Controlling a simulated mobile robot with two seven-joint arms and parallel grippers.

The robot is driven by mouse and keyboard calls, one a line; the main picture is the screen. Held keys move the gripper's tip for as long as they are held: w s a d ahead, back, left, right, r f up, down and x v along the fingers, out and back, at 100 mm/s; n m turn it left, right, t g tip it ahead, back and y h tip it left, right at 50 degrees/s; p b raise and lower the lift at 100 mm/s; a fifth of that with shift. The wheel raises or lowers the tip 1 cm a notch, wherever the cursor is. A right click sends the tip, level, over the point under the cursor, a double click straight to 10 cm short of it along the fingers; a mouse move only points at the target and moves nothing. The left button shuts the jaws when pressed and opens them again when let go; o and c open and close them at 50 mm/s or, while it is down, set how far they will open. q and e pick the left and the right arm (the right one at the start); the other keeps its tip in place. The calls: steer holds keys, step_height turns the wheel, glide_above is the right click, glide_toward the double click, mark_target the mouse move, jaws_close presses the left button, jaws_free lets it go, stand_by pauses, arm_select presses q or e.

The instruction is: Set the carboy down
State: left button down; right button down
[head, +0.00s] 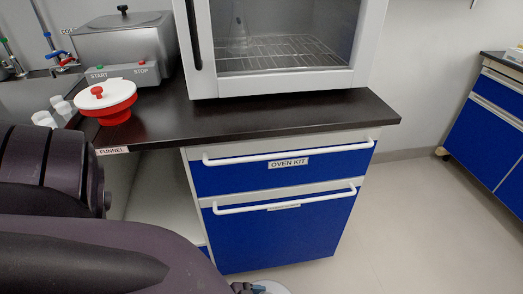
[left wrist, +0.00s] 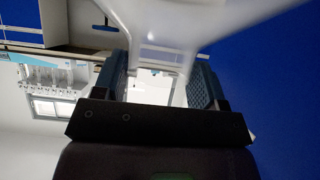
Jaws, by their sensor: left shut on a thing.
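The carboy shows in the left wrist view as a large whitish translucent body (left wrist: 175,22) at the top, reaching down between the fingers. My left gripper (left wrist: 160,76) is shut on it, with one dark ridged finger pad on each side. In the head view only a small pale edge of the carboy (head: 271,287) shows at the bottom, in front of the blue drawers. My left arm covers the lower left there. Whether the carboy's base touches anything is hidden. My right gripper is not in view.
A blue drawer unit labelled OVEN KIT (head: 285,225) stands under the dark counter (head: 280,112). On the counter are an oven (head: 285,88), a red and white funnel (head: 106,98) and a metal bath (head: 125,42). The grey floor (head: 425,215) is clear at right.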

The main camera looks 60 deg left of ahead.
arm_select(q)
step_height(320, 180, down, 3)
steer(key=shift+w+d+f+b, duration=0.1)
steer(key=shift+f+b, duration=0.05)
steer(key=shift+b, duration=0.65)
steer(key=shift+f, duration=0.15)
steer(key=shift+w, duration=0.2)
steer(key=shift+c, duration=0.8)
jaws_free()
steer(key=shift+s+f, duration=0.2)
steer(key=shift+s, duration=0.1)
steer(key=shift+s+r, duration=0.1)
steer(key=shift+r, duration=0.1)
steer(key=p+v, duration=0.3)
steer(key=v, duration=0.8)
steer(key=shift+s+a, duration=0.2)
steer(key=shift+s, duration=0.2)
